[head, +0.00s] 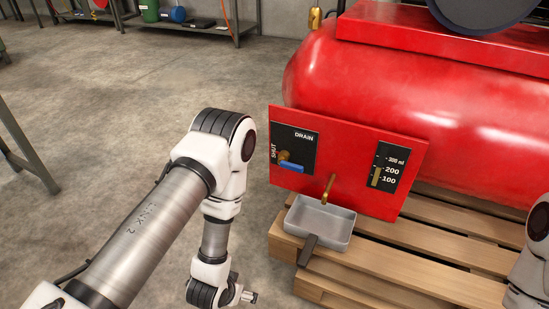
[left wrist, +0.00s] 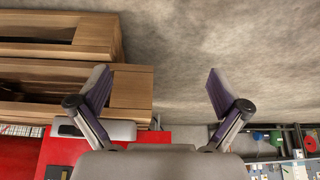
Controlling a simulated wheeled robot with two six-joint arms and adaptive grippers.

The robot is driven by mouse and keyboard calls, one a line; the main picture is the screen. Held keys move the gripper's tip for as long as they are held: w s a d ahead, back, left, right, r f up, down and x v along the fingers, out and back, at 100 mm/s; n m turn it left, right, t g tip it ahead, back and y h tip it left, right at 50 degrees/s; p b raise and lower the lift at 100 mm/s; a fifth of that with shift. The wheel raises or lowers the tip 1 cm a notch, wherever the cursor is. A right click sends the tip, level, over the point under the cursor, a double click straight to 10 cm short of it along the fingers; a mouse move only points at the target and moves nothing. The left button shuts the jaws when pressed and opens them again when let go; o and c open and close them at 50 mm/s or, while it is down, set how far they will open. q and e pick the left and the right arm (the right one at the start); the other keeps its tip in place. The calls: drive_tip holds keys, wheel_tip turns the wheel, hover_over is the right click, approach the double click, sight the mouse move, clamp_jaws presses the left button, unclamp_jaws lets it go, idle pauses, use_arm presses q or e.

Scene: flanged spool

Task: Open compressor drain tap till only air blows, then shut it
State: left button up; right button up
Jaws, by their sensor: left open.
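The drain tap (head: 290,165) has a blue lever on a brass body, on a black plate reading DRAIN along the top and SHUT up the left side. Its lever lies roughly level, pointing right. A brass spout (head: 328,187) comes out of the red panel (head: 345,150) above a grey tray (head: 338,240); I see no flow from it. My left gripper (head: 248,297) is low and to the left of the tray, away from the tap. In the left wrist view the left gripper (left wrist: 158,82) is open and empty. My right gripper is out of view.
A gauge (head: 388,168) marked 100, 200 and 300 ml sits right of the spout. The red tank (head: 400,80) rests on a wooden pallet (head: 455,245). The concrete floor left of the pallet is free. A bench (head: 190,28) stands at the back.

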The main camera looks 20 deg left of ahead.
use_arm(q)
drive_tip(key=w+r+t+p, duration=0.1)
drive_tip(key=w+r+t, duration=0.55)
drive_tip(key=w, duration=0.65)
drive_tip(key=t+p, duration=0.2)
drive_tip(key=t, duration=0.4)
approach(291, 166)
drive_tip(key=w, duration=0.3)
drive_tip(key=shift+m+h, duration=0.4)
drive_tip(key=w+b, duration=0.2)
drive_tip(key=w, duration=0.3)
drive_tip(key=shift+w+a+f, duration=0.1)
drive_tip(key=shift+w, duration=0.75)
drive_tip(key=c, duration=1.6)
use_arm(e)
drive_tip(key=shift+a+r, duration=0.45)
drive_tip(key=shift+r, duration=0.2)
